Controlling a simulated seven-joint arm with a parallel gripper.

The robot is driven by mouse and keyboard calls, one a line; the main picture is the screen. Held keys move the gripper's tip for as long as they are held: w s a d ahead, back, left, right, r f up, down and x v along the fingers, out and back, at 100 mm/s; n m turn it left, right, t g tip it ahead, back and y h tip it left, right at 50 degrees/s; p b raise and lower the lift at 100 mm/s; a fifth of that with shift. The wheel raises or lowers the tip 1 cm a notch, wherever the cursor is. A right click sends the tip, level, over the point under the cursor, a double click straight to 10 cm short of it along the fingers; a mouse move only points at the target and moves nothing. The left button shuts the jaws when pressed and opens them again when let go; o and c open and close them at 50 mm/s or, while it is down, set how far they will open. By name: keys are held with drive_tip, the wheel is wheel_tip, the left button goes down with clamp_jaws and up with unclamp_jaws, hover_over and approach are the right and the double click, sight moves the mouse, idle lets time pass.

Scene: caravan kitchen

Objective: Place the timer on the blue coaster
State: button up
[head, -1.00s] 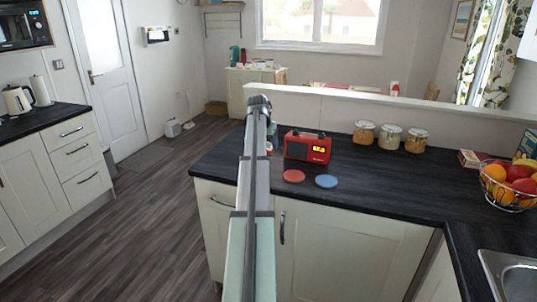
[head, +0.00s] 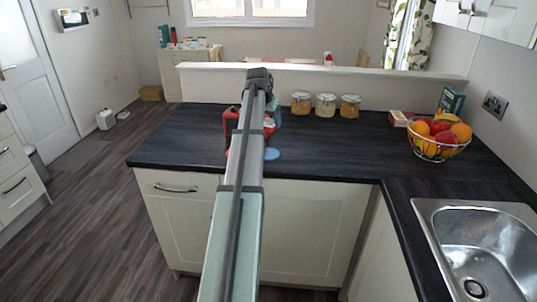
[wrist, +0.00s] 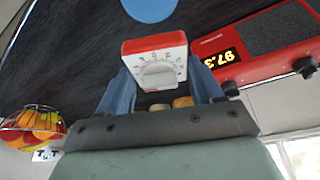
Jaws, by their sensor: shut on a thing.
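The timer (wrist: 154,47) is a red and white box with a white dial facing the wrist camera. My gripper (wrist: 160,88) is shut on it, with a blue finger on each side. The blue coaster (wrist: 150,8) shows at the top edge of the wrist view, apart from the timer. In the head view the blue coaster (head: 272,154) lies flat and bare on the dark worktop, just right of my arm. My arm hides most of the gripper and timer there. I cannot tell the timer's height above the worktop.
A red radio (wrist: 262,47) stands close beside the timer; my arm partly covers it in the head view. Several glass jars (head: 326,105) stand behind. A fruit bowl (head: 438,137) and sink (head: 480,245) are at the right. The worktop between coaster and bowl is clear.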

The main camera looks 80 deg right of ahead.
drive_tip(key=shift+a+f, duration=0.45)
drive_tip(key=shift+f, duration=4.75)
drive_tip(key=shift+f, duration=0.15)
drive_tip(key=o, duration=1.3)
drive_tip(key=shift+w, duration=0.1)
drive_tip(key=shift+c, duration=0.2)
drive_tip(key=v, duration=1.2)
drive_tip(key=shift+r, duration=0.2)
